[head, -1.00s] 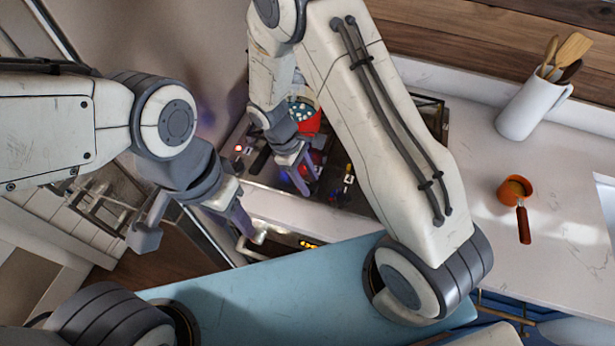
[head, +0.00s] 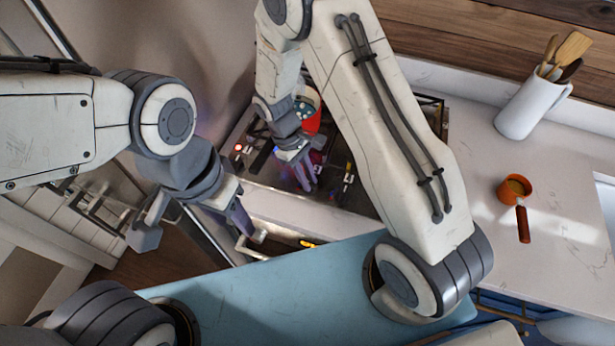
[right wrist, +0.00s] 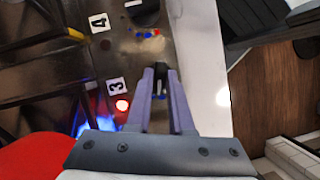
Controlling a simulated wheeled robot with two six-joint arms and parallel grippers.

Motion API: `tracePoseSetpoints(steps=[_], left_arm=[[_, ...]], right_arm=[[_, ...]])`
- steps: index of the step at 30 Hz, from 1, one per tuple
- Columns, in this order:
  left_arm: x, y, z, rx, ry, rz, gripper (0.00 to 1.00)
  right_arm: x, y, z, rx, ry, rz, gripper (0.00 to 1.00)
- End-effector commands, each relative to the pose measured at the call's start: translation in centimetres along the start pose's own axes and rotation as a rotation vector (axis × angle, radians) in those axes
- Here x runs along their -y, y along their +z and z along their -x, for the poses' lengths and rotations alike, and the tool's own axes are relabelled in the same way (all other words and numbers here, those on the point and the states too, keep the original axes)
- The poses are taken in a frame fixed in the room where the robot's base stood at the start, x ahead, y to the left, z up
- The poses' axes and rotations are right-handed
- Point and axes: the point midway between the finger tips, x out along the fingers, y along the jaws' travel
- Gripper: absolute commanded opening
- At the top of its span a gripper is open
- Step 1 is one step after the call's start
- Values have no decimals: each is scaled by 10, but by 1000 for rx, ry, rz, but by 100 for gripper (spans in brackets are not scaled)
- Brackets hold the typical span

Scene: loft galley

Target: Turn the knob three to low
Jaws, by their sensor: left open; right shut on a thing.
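Knob three (right wrist: 160,79) is a black knob beside the white "3" label (right wrist: 117,87) on the stove's steel panel, in the right wrist view. A red light (right wrist: 122,105) glows beside the label. My right gripper (right wrist: 162,80) is shut on this knob, one finger on each side. Which setting the knob points to cannot be read. In the head view my right gripper (head: 305,180) is over the stove's front panel, and the knob is hidden by its fingers. My left gripper (head: 195,230) is open and empty, left of the stove front.
A red pot (head: 310,112) stands on the stove, with blue flame (right wrist: 80,126) near it. The "4" label (right wrist: 98,22) and another knob (right wrist: 143,12) are close by. A white utensil jug (head: 533,107) and small orange pan (head: 515,190) stand on the right counter.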

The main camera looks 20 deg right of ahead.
Motion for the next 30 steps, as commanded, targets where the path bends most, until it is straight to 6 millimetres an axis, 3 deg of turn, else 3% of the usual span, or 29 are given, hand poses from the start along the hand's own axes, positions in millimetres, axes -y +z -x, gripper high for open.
tracePoseSetpoints(steps=[15, 30], left_arm=[[0, 0, 1, 0, 0, 0, 50], [0, 0, 1, 0, 0, 0, 50]], right_arm=[[-3, 1, 1, 0, -172, -412, 0], [-4, 1, 1, -2, -248, -599, 0]])
